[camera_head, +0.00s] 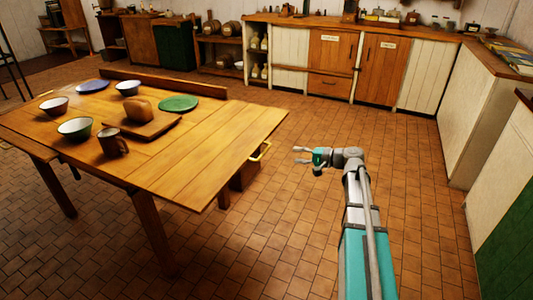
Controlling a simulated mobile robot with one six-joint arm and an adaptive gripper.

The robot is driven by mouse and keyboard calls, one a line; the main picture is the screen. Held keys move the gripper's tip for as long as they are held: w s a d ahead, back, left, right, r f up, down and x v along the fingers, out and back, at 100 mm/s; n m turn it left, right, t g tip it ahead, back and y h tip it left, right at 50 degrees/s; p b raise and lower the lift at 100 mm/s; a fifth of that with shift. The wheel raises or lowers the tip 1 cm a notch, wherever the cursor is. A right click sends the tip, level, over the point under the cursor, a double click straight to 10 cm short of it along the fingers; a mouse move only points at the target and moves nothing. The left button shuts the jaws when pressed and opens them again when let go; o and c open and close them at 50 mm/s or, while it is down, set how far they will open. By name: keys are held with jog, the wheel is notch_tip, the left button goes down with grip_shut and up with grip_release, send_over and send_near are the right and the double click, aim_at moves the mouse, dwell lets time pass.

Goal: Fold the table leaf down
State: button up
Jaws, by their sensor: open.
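The wooden table (75,128) stands at the left. Its leaf (225,155) is up, level with the tabletop, and reaches out on the right side.
A loaf on a board (152,127), a mug (113,143), a green plate (178,103) and several bowls stand on the table. Wooden and white cabinets (330,65) line the back, with a counter (480,105) at the right. The tiled floor (290,230) around my arm is clear.

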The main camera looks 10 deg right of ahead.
aim_at(265, 151)
jog(key=b+x, duration=0.2)
jog(key=x, duration=1.1)
jog(key=shift+w+a+f+b, duration=0.1)
jog(key=shift+w+a+b, duration=0.1)
jog(key=shift+b, duration=0.1)
grip_shut()
jog(key=shift+d, duration=0.25)
jog(key=shift+a+f, duration=0.1)
jog(key=shift+a, duration=0.05)
